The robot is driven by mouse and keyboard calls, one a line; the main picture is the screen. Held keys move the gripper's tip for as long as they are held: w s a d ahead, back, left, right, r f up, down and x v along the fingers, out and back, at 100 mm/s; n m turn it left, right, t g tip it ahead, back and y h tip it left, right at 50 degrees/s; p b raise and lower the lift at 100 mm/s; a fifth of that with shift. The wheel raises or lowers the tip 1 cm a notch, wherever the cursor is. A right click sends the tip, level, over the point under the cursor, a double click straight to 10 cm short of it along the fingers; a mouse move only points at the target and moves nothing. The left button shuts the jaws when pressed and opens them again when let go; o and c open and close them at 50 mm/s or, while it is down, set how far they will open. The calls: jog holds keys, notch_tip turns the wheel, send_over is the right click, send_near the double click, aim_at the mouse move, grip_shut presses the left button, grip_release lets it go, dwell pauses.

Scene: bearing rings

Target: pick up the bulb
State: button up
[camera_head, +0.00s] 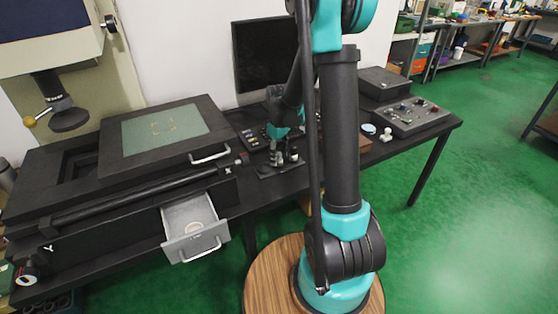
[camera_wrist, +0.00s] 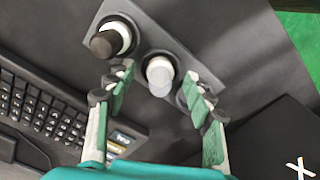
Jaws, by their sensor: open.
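My gripper (camera_wrist: 157,82) is open, with one fingertip on each side of this bulb and a visible gap to the left finger. The right finger is closer; I cannot tell whether it touches. A dark-capped piece (camera_wrist: 106,42) sits in the holder's hole to the left. In the head view my gripper (camera_head: 287,156) is low over the holder on the table (camera_head: 247,201), and the bulb is too small to make out.
A black keyboard (camera_wrist: 45,110) lies left of the holder in the wrist view. A monitor (camera_head: 262,55) stands behind. A machine with a green plate (camera_head: 165,130) and an open drawer (camera_head: 190,228) is at left. A control box (camera_head: 408,115) and small white item (camera_head: 387,134) are right.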

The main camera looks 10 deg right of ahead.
jog(key=shift+f, duration=0.25)
jog(key=shift+c, duration=0.4)
grip_shut()
jog(key=shift+r, duration=0.15)
